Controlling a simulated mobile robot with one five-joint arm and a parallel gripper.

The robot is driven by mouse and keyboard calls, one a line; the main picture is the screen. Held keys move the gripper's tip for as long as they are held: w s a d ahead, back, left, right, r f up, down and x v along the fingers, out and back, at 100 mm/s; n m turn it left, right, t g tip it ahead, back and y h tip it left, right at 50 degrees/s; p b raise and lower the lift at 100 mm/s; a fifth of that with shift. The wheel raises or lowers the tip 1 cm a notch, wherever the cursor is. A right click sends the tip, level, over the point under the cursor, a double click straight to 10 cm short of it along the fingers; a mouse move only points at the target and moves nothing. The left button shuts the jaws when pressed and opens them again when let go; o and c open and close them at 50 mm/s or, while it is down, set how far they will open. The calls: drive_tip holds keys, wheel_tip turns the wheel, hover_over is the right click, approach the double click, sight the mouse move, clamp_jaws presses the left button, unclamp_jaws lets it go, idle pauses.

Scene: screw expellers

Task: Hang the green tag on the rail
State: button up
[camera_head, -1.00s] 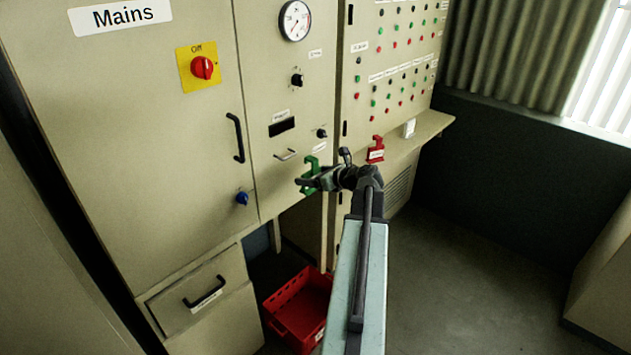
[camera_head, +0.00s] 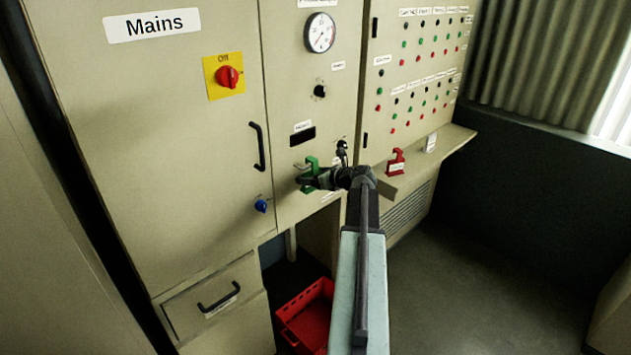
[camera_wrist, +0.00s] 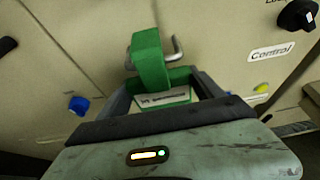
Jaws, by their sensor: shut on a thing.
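My gripper (camera_head: 312,180) is shut on the green tag (camera_head: 309,176) in front of the middle cabinet panel. In the wrist view the tag (camera_wrist: 148,60) stands between the fingers, its hooked top pointing away from me and a white label on its lower part. The rail (camera_wrist: 177,50) is a small metal bar handle on the panel, just behind the tag's hook. Part of the rail (camera_head: 300,168) also shows left of the tag in the head view. The hook overlaps the rail in the picture; I cannot tell whether they touch.
A blue knob (camera_head: 261,206) sits lower left on the cabinet. A red tag (camera_head: 396,162) stands on the ledge (camera_head: 455,140) at right. A red crate (camera_head: 290,308) is on the floor below. A black knob (camera_wrist: 298,15) is right of the rail.

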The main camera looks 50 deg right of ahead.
drive_tip(key=shift+w, duration=0.55)
drive_tip(key=shift+w+f+b, duration=0.1)
drive_tip(key=shift+f+b, duration=0.7)
drive_tip(key=shift+b, duration=0.05)
drive_tip(key=o, duration=1.5)
drive_tip(key=shift+c, duration=0.2)
drive_tip(key=p+v, duration=0.3)
drive_tip(key=v, duration=0.5)
